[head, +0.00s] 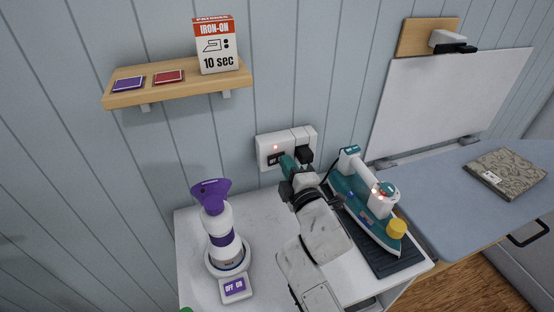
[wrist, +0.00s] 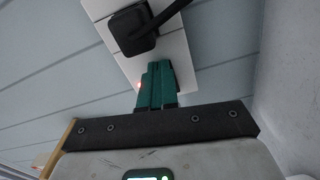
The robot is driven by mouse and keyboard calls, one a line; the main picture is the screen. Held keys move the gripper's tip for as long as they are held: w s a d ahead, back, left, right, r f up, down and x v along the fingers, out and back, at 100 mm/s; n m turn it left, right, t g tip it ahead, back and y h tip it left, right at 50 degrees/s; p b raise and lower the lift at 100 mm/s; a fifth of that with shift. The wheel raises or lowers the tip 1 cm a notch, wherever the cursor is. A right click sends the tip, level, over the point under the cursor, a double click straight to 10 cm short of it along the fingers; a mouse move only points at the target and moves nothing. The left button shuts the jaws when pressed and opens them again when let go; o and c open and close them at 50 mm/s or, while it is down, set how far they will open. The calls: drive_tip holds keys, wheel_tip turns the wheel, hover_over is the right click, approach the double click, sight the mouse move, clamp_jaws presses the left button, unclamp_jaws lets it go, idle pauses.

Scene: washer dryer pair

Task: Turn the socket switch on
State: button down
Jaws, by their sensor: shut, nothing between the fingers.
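The white wall socket (head: 264,146) is on the blue panelled wall above the white cabinet. A black switch marked OFF (head: 275,159) and a small lit red light show on its left part. A black plug (head: 305,154) sits in its right part, and it also shows in the wrist view (wrist: 133,29). My gripper (head: 287,160) is shut and empty, with its green fingertips at the socket's lower front beside the switch.
A teal and white iron (head: 365,205) stands on a dark rest right of my arm. A white and purple device (head: 220,235) with an OFF/ON base stands at left. A wooden shelf (head: 180,87) holds a box above. An ironing board (head: 440,200) is at right.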

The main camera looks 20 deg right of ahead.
drive_tip(key=shift+a+r, duration=0.2)
drive_tip(key=shift+s+d+f+p, duration=0.1)
drive_tip(key=shift+s+p, duration=0.2)
drive_tip(key=shift+s, duration=0.85)
drive_tip(key=shift+s+f+p, duration=0.1)
drive_tip(key=shift+s+p, duration=0.2)
drive_tip(key=shift+s, duration=0.85)
drive_tip(key=s+b, duration=0.1)
drive_tip(key=s, duration=0.9)
drive_tip(key=shift+s, duration=0.4)
